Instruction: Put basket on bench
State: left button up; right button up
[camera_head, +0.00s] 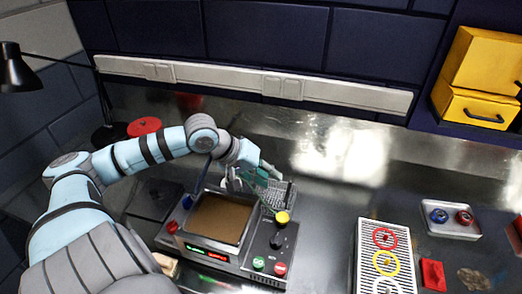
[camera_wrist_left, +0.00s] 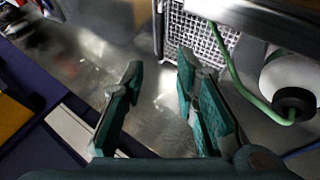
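The basket (camera_head: 281,195) is a grey wire-mesh box just behind the right side of the cleaner (camera_head: 252,244), partly hidden by my left gripper. In the left wrist view its white mesh (camera_wrist_left: 212,44) shows at the top, with a green handle (camera_wrist_left: 232,68) to its right. My left gripper (camera_head: 264,178) is at the basket in the head view. In the wrist view its teal fingers (camera_wrist_left: 160,85) are spread apart, with only bare bench between their tips; the right finger overlaps the mesh. The bench (camera_head: 325,215) is shiny metal. My right gripper is not in view.
The cleaner has an open tank and coloured knobs. To the right are a white slotted tray (camera_head: 384,262) with coloured rings, a small metal tray (camera_head: 450,218) and a red block (camera_head: 433,274). A lamp (camera_head: 18,68) stands at left. The bench's middle is clear.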

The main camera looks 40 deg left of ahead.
pick_arm(q)
jog(key=p+v, duration=0.3)
jog(key=p, duration=0.3)
jog(key=shift+d+r, duration=0.1)
jog(key=shift+r, duration=0.15)
jog(key=shift+f, duration=0.1)
